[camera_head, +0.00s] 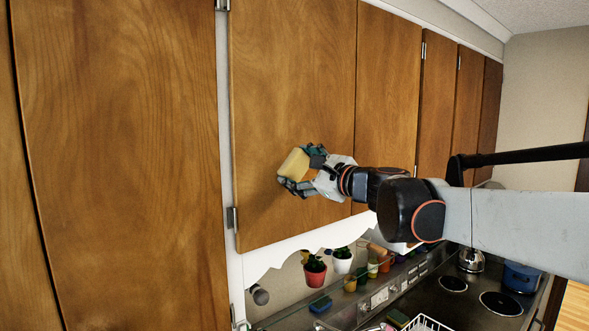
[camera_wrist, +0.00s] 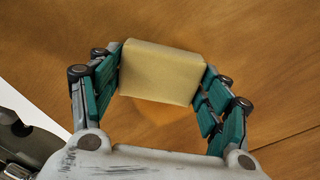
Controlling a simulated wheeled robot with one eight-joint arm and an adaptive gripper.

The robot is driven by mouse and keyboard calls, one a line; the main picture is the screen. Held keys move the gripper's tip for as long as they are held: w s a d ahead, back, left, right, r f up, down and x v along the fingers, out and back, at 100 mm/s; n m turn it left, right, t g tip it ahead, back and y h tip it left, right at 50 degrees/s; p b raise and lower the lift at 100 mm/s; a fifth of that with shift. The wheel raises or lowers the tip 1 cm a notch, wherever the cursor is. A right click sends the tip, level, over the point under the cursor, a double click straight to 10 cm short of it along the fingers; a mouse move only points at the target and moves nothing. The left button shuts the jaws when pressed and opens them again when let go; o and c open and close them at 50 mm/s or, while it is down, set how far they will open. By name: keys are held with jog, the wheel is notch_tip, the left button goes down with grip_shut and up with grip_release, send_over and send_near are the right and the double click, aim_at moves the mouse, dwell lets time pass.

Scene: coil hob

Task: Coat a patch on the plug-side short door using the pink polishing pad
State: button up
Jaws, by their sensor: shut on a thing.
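My gripper (camera_head: 292,168) is shut on a pale yellow block-shaped pad (camera_head: 294,163); no pink pad shows. In the wrist view, the pad (camera_wrist: 162,72) sits between the green-padded fingers of my gripper (camera_wrist: 160,62), with its broad face visible. The pad is in front of the lower middle of a brown wooden upper cabinet door (camera_head: 290,80). It is close to the wood, but I cannot tell whether it touches. No coated patch can be made out on the door. A wall socket (camera_head: 380,297) shows below and to the right.
A tall wooden door (camera_head: 120,150) is at the left, and more upper doors (camera_head: 388,80) run right. Below are potted plants (camera_head: 314,271), a blue pot (camera_head: 521,277), a kettle (camera_head: 471,260) and the coil hob (camera_head: 453,284). Free air lies in front of the doors at left.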

aim_at(282, 160)
jog(key=shift+s+a, duration=0.4)
jog(key=shift+a, duration=0.2)
jog(key=shift+s+a, duration=0.4)
jog(key=shift+a, duration=0.2)
jog(key=shift+r+p, duration=0.7)
jog(key=shift+r, duration=0.3)
jog(key=w+d, duration=0.6)
jog(key=d, duration=0.3)
jog(key=shift+w+d+b, duration=0.2)
jog(key=shift+b, duration=0.15)
jog(key=v, duration=0.6)
jog(key=v, duration=0.3)
dwell(0.4)
